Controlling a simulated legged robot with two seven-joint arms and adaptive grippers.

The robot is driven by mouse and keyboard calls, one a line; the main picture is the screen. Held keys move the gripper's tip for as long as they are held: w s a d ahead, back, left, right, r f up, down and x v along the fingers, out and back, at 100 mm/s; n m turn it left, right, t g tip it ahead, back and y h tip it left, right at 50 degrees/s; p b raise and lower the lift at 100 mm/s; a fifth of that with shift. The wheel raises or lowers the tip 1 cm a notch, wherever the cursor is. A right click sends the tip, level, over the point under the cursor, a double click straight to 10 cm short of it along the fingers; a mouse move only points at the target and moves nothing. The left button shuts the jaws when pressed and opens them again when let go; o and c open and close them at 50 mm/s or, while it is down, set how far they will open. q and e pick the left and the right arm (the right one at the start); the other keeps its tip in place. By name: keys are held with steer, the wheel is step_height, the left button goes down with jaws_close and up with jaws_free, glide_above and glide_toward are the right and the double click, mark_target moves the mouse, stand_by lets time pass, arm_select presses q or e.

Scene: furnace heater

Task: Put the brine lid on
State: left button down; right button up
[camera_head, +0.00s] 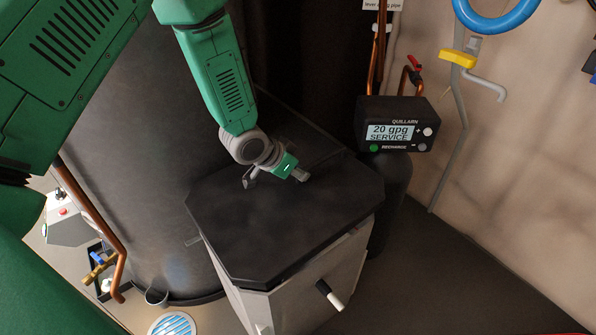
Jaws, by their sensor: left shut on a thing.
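The brine lid (290,225) is a dark, flat slab with cut corners. It lies over the top of a pale grey box-shaped brine tank (290,305) in the lower middle of the head view. I cannot tell whether it is fully seated. My left gripper (276,178) reaches down from above to the rear part of the lid and is shut on it. The exact grip is partly hidden by the wrist. My right gripper is not in view.
A control box (397,126) reading "20 gpg SERVICE" stands behind, right of the lid. A large dark cylinder (150,170) is at left. A black-and-white handle (329,295) sticks out from the tank front. Copper pipe (100,225) runs at far left. Floor at right is clear.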

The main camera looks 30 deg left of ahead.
mark_target(296, 184)
arm_select(q)
steer(key=shift+d, duration=0.15)
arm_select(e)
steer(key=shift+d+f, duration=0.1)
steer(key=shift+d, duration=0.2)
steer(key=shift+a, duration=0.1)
